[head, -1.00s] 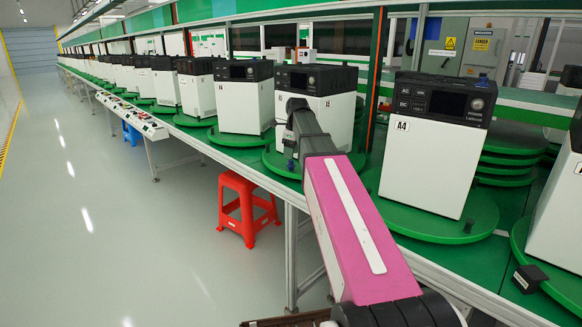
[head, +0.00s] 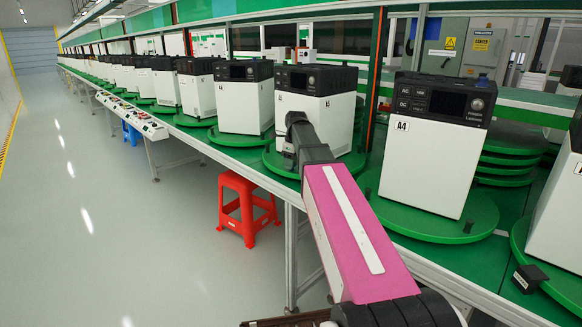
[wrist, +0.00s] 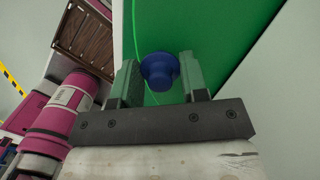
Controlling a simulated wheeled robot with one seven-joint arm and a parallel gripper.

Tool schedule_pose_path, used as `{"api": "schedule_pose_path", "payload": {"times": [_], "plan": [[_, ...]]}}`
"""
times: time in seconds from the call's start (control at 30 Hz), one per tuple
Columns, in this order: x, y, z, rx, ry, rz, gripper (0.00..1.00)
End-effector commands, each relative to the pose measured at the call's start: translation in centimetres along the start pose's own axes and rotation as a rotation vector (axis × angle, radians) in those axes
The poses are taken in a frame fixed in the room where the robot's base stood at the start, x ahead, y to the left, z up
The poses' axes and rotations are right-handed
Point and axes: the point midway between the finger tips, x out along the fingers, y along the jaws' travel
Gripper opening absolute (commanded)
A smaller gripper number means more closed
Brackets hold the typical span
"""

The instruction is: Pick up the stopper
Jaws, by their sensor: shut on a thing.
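The stopper (wrist: 160,72) is a small dark blue piece with a round, flared head. In the wrist view it sits between the two greenish fingers of my gripper (wrist: 158,64), which is shut on it. Green surface shows behind it. In the head view my arm reaches to the front of a white unit on a green turntable (head: 355,160); the wrist hides the fingers and the stopper there.
A white unit marked A4 (head: 430,165) stands on a green turntable (head: 470,235) to the right of my arm. More units line the bench to the left. A red stool (head: 245,205) stands on the floor below. The aisle floor (head: 110,240) at left is clear.

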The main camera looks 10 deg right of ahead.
Motion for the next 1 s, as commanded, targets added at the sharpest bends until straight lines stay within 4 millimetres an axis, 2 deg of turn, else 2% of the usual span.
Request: {"api": "schedule_pose_path", "payload": {"times": [0.37,0.47,0.63,0.8,1.0], "plan": [[-0.8,0.0,0.1,0.000,0.000,0.000,0.18],[-1.6,0.0,0.2,0.000,0.000,0.000,0.18],[-4.2,-0.1,0.6,0.000,-0.001,-0.001,0.18],[-6.0,3.7,1.5,-0.003,0.000,0.000,0.18],[-8.1,7.2,2.7,-0.003,0.000,0.000,0.18]]}}
